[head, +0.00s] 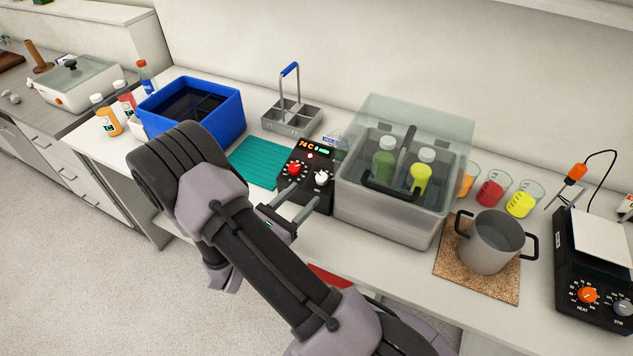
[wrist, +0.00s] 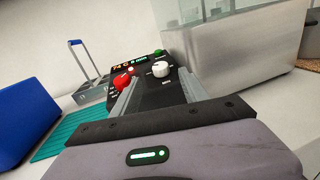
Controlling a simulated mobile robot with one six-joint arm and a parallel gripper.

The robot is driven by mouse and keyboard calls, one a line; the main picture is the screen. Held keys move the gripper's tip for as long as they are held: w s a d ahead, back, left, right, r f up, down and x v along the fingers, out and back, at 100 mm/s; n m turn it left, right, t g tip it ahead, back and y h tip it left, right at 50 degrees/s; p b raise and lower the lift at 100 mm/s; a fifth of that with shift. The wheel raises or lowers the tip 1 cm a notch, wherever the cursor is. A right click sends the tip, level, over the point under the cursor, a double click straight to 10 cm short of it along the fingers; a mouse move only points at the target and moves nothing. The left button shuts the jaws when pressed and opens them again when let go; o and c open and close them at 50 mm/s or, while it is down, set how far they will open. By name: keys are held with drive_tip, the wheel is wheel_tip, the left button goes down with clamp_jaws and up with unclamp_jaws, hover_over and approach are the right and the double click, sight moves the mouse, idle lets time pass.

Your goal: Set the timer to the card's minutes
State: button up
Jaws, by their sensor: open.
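The black control box (head: 310,172) stands on the bench, left of the water bath. Its display (head: 313,146) reads 74 C in orange, with a small green reading I cannot read surely. It has a red knob (head: 294,169) on the left and a white knob (head: 321,178) on the right. The white knob (wrist: 161,69) shows between my finger lines in the wrist view.
The water bath (head: 388,219), with a clear lid and bottles inside, stands close on the right. A teal mat (head: 258,163), blue bin (head: 222,122) and grey carrier (head: 291,118) are left and behind. A pot (head: 490,246) and hotplate (head: 590,255) stand further right.

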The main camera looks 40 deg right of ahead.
sight(319, 180)
drive_tip(key=x, duration=0.7)
drive_tip(key=shift+d+b, duration=0.2)
drive_tip(key=shift+b, duration=0.2)
clamp_jaws()
